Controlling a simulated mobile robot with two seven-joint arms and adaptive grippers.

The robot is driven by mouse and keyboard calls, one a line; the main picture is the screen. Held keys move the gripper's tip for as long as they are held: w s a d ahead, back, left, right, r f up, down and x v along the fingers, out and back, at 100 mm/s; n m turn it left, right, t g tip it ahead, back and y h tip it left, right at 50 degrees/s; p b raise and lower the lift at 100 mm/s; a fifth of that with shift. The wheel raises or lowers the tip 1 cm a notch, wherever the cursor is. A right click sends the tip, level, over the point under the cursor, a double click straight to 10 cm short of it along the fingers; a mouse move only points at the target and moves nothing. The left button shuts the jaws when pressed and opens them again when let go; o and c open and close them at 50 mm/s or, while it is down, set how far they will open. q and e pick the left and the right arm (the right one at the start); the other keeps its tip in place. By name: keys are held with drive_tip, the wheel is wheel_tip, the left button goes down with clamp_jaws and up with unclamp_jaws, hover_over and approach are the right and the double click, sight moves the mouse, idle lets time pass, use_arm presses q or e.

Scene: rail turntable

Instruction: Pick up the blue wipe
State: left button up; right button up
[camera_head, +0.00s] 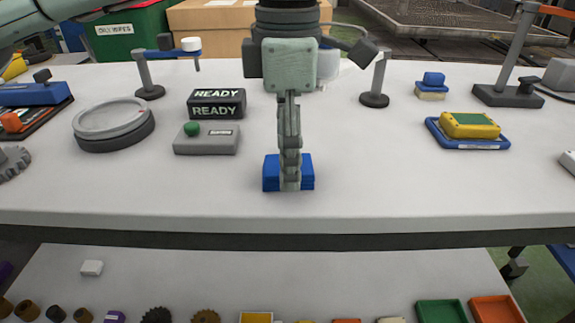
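The blue wipe (271,174) looks like a small folded blue block near the front middle of the white table (370,190). My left gripper (290,185) points straight down over it, and its fingers cover the middle of the wipe. Blue shows on both sides of the fingers. The fingers are seen edge-on, one in front of the other, so I cannot tell whether they are open or shut on the wipe. The wipe appears to rest on the table. My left arm comes in from the upper left. My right gripper is not in view.
Left of the wipe are a grey button box (207,142), a READY sign (217,103) and a round grey turntable (113,124). A lower shelf (200,275) holds small parts.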

use_arm(q)
drive_tip(key=shift+f, duration=0.3)
drive_tip(key=shift+c, duration=0.5)
drive_tip(key=c, duration=0.9)
drive_tip(key=shift+c, duration=0.2)
drive_tip(key=shift+r, duration=0.45)
drive_tip(key=r, duration=0.3)
drive_tip(key=shift+s+a+r+b, duration=0.2)
drive_tip(key=shift+s+r+b, duration=0.1)
drive_tip(key=shift+b, duration=0.1)
drive_tip(key=s+a+r, duration=0.2)
drive_tip(key=s+r, duration=0.1)
drive_tip(key=s, duration=0.2)
drive_tip(key=s+a+r+b, duration=0.1)
drive_tip(key=s+a+r, duration=0.1)
drive_tip(key=s, duration=0.3)
drive_tip(key=shift+a+r, duration=0.3)
drive_tip(key=shift+r, duration=0.45)
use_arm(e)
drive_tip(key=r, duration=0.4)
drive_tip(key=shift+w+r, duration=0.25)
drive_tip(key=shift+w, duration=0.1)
